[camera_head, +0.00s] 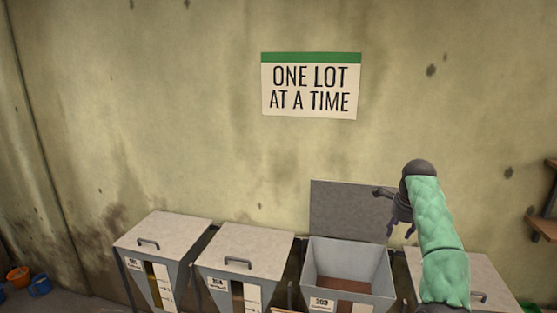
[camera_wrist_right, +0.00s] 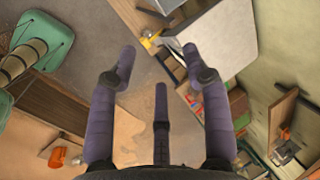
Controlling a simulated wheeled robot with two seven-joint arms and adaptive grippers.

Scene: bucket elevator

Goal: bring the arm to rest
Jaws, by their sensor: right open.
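My right arm, in a green padded sleeve, comes in from the lower right of the head view. It is raised in front of the wall, and its right gripper (camera_head: 400,233) points down near the right edge of the raised lid. The gripper is open, with purple fingers. In the right wrist view the gripper (camera_wrist_right: 159,65) has its fingers spread, with nothing held between them. My left gripper is not in view.
Several grey bins stand along the wall. The bin labelled 203 (camera_head: 380,277) has its lid (camera_head: 345,213) up and brown material inside. Two bins left of it have closed lids (camera_head: 165,232) (camera_head: 245,247). Wooden shelves (camera_head: 541,226) are at far right, small buckets (camera_head: 40,286) at far left.

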